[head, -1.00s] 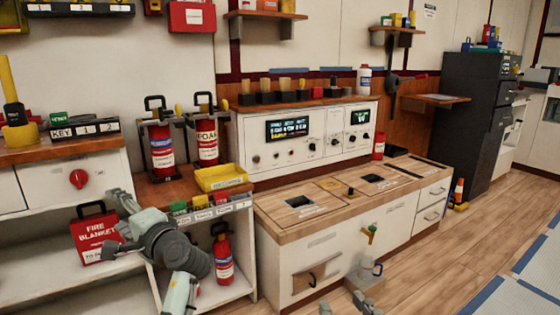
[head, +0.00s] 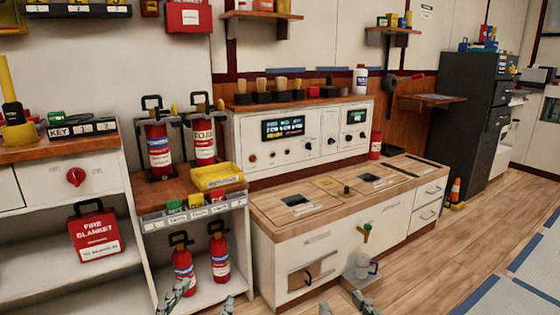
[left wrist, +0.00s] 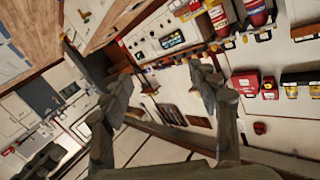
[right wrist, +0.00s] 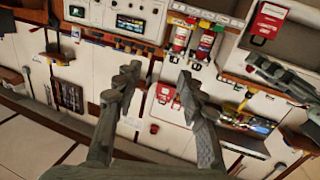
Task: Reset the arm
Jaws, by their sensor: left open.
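My left gripper (head: 200,302) is at the bottom of the head view, in front of the lower shelf. It is open and empty, with its two fingers spread in the left wrist view (left wrist: 162,88). My right gripper (head: 345,305) is at the bottom edge, right of the left one. Its fingers are apart with nothing between them in the right wrist view (right wrist: 160,88). Two red extinguishers, a left one (head: 183,268) and a right one (head: 219,257), stand upright on the lower shelf. Neither gripper touches them. Most of both arms is out of the head view.
A red fire blanket bag (head: 95,234) is in the left cabinet. Two larger extinguishers (head: 160,152) and a yellow tray (head: 216,176) sit above the shelf. Open floor (head: 440,255) lies to the right.

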